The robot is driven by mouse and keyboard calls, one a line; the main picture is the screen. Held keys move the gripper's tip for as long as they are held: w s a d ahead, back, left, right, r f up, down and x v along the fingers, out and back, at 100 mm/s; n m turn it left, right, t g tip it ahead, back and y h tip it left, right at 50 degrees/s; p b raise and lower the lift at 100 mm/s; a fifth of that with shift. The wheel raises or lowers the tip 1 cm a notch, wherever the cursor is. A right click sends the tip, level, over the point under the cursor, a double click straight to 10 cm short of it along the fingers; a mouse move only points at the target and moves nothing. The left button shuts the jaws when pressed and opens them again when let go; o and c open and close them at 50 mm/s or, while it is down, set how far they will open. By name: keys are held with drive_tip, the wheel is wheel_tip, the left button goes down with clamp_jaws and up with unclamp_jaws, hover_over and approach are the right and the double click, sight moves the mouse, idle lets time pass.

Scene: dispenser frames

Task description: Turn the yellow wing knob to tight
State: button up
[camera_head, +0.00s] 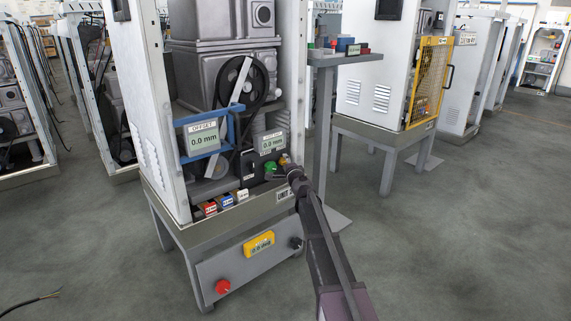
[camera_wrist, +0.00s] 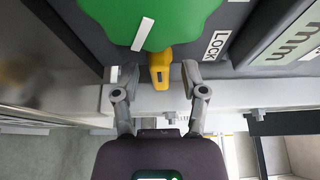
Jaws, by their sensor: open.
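The yellow wing knob (camera_wrist: 160,66) shows in the wrist view as a short yellow bar, just below a large green disc-like knob (camera_wrist: 150,18) with a white pointer mark. My gripper (camera_wrist: 160,74) is open, with one fingertip on each side of the yellow knob and a visible gap on both sides. In the head view the yellow knob (camera_head: 284,159) is a small patch beside the green knob (camera_head: 270,168), partly hidden by my gripper (camera_head: 289,170). Whether the fingers reach as deep as the knob, I cannot tell.
A "LOCK" label (camera_wrist: 217,45) is right of the knob. Displays reading 0.0 mm, OFFSET (camera_head: 203,138) and another (camera_head: 272,143), sit in the open white cabinet (camera_head: 143,110). Coloured blocks (camera_head: 226,201) line its lower ledge. A grey stand (camera_head: 322,130) is close on the right.

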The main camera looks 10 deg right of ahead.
drive_tip(key=shift+w, duration=0.15)
clamp_jaws()
drive_tip(key=shift+a+r+m+g+p, duration=0.15)
drive_tip(key=shift+m+g+p, duration=0.65)
drive_tip(key=shift+m+p, duration=0.9)
drive_tip(key=shift+m, duration=0.4)
drive_tip(key=m+g+y+p, duration=0.1)
drive_tip(key=m+p, duration=0.1)
drive_tip(key=m, duration=0.1)
drive_tip(key=shift+w+r+g, duration=0.1)
drive_tip(key=shift+w+g, duration=0.05)
drive_tip(key=shift+g, duration=0.25)
drive_tip(key=m, duration=0.1)
drive_tip(key=m+g+y+p, duration=0.1)
drive_tip(key=m, duration=0.1)
drive_tip(key=shift+g+y+p, duration=0.3)
drive_tip(key=shift+m+g+y, duration=0.5)
drive_tip(key=shift+m+y, duration=0.3)
drive_tip(key=shift+m, duration=0.9)
